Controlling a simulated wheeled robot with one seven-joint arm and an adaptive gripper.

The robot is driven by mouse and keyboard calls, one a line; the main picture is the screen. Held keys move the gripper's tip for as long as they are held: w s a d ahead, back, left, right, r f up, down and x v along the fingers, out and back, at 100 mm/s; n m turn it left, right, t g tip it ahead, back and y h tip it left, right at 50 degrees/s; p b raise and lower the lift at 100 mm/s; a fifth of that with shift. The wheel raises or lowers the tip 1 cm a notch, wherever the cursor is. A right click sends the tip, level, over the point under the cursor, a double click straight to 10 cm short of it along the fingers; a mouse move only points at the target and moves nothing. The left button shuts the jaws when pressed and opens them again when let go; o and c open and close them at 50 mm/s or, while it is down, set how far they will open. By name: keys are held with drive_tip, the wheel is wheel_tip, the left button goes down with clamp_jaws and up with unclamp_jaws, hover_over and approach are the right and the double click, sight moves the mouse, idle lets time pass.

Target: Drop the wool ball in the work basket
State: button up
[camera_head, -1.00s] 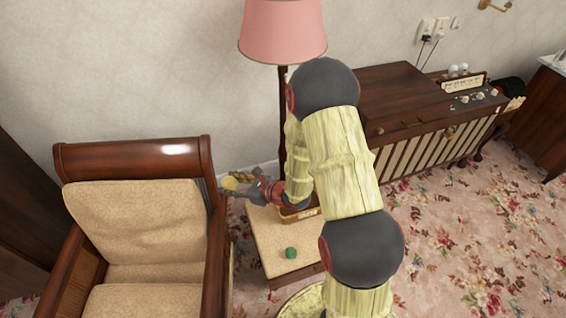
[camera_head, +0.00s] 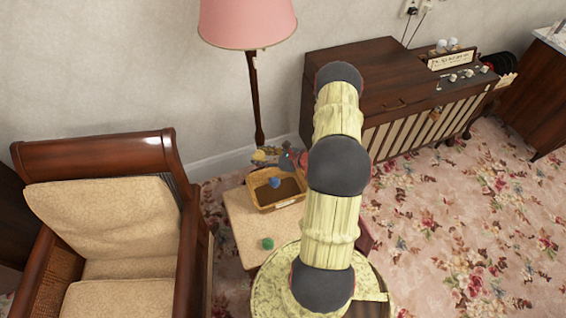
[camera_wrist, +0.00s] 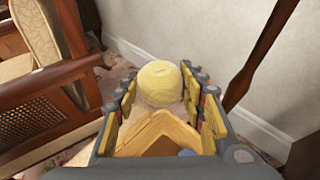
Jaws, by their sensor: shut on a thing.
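My gripper (camera_head: 267,158) is shut on a yellow wool ball (camera_head: 259,155). In the wrist view the ball (camera_wrist: 160,83) sits between the fingertips. The work basket (camera_head: 262,203) is a tan, open box on a small cream-topped table. In the head view the ball appears just above the basket's back left rim. In the wrist view the basket (camera_wrist: 152,130) shows below the ball, partly hidden by the gripper. A blue ball (camera_head: 275,182) shows within the basket's opening. A green ball (camera_head: 267,243) lies on the tabletop in front of the basket.
A wood-framed armchair (camera_head: 100,215) stands left of the small table (camera_head: 240,219). A pink-shaded floor lamp (camera_head: 247,22) stands behind, near the wall. A dark wooden cabinet (camera_head: 345,62) is to the right. Flowered carpet (camera_head: 430,215) is open at right.

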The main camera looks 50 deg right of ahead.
drive_tip(key=s+d+f+b, duration=0.3)
drive_tip(key=s+d+f, duration=0.3)
drive_tip(key=f, duration=0.4)
drive_tip(key=shift+s+f+m+h+b, duration=0.3)
drive_tip(key=shift+s+f+h+b, duration=0.05)
drive_tip(key=shift+s+h, duration=0.05)
drive_tip(key=shift+d, duration=0.1)
drive_tip(key=o, duration=1.2)
drive_tip(key=v, duration=1.2)
drive_tip(key=shift+f, duration=0.15)
